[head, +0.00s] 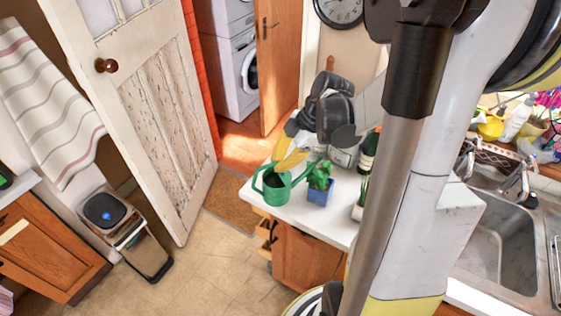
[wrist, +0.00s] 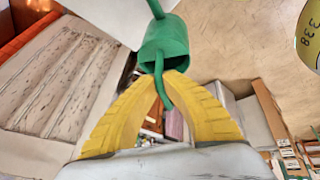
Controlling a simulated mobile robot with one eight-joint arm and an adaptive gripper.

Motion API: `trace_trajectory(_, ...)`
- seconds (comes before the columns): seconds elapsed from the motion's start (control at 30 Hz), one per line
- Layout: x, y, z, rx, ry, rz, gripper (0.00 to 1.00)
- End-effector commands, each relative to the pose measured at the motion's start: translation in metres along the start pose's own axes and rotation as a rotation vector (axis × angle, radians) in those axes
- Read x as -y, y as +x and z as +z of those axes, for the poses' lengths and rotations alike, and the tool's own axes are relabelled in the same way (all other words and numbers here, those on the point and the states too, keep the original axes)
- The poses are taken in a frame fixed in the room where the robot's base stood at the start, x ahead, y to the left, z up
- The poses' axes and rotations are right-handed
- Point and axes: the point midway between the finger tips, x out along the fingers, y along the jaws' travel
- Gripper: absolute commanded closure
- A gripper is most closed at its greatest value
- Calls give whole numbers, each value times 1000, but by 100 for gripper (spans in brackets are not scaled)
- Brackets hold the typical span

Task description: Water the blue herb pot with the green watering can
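The green watering can (head: 276,190) is upright at the near left corner of the white counter; I cannot tell whether its base touches the top. Its spout points right, toward the plant. The blue herb pot (head: 320,194), with a leafy green plant, stands on the counter just right of the can.
Behind the herb pot stand a dark bottle (head: 370,152) and other items. A further plant in a white pot (head: 357,212) is partly hidden by my arm. The sink (head: 500,245) is at right.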

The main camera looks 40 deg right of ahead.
Motion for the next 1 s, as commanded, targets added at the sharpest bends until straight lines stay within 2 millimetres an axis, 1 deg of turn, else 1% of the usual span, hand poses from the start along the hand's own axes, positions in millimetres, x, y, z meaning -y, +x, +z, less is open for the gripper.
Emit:
trace_trajectory(0.17,0,0,1,-5,-8,-11,100)
trace_trajectory(0.7,6,32,24,-142,22,-16,100)
trace_trajectory(1.0,7,41,29,-174,28,-18,100)
